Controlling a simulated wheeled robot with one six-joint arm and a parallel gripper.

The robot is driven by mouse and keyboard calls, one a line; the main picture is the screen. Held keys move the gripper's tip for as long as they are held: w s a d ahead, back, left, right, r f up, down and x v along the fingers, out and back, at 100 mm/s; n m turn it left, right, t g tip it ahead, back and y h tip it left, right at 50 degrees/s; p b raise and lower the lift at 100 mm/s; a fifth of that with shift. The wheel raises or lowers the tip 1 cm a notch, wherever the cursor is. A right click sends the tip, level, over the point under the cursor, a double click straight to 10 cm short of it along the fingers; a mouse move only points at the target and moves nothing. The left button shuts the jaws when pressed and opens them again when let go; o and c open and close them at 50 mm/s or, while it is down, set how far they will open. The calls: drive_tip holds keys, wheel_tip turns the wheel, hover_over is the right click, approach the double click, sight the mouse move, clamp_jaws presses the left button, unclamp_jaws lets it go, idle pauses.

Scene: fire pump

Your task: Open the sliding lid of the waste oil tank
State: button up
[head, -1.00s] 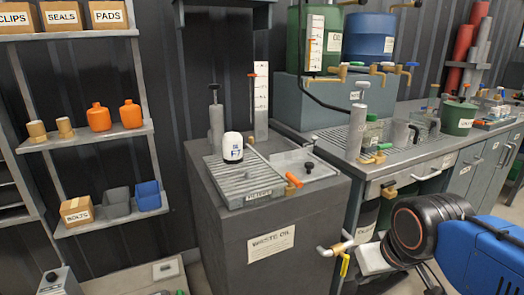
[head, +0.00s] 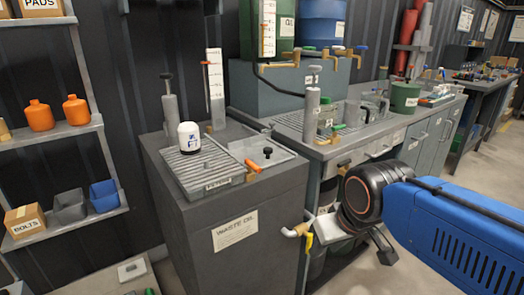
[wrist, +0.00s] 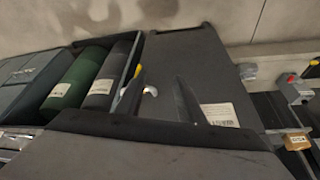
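The waste oil tank (head: 222,240) is a dark grey box with a "WASTE OIL" label, left of centre in the head view. A light grey lid plate (head: 285,156) with a black knob (head: 268,153) lies on its top right, beside a ribbed filter tray (head: 205,172). The tank's labelled side also shows upside down in the wrist view (wrist: 190,65). My gripper (wrist: 158,76) is open, its two dark fingers apart with nothing between them. In the head view my wrist is right of the tank, lower than its top and away from the knob.
A white filter (head: 189,138) stands on the tray. A pump handle (head: 169,105) and a white gauge (head: 215,85) rise behind. A pipe elbow with a yellow valve lever (head: 308,240) sticks out at the tank's right. A workbench (head: 385,148) stands to the right, shelves to the left.

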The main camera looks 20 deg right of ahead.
drive_tip(key=shift+o, duration=0.3)
drive_tip(key=w+a+r+m+g, duration=0.1)
drive_tip(key=w+r+m+g, duration=0.1)
drive_tip(key=w+r, duration=1.3)
wheel_tip(320, 180, up, 4)
drive_tip(key=shift+w+a+r+m, duration=0.15)
drive_tip(key=shift+w+a+m, duration=0.05)
drive_tip(key=shift+w+m, duration=0.15)
wheel_tip(320, 180, up, 11)
drive_tip(key=m+g, duration=0.3)
hover_over(268, 148)
wheel_tip(268, 148, down, 17)
drive_tip(key=shift+s, duration=0.1)
drive_tip(key=shift+c, duration=0.3)
clamp_jaws()
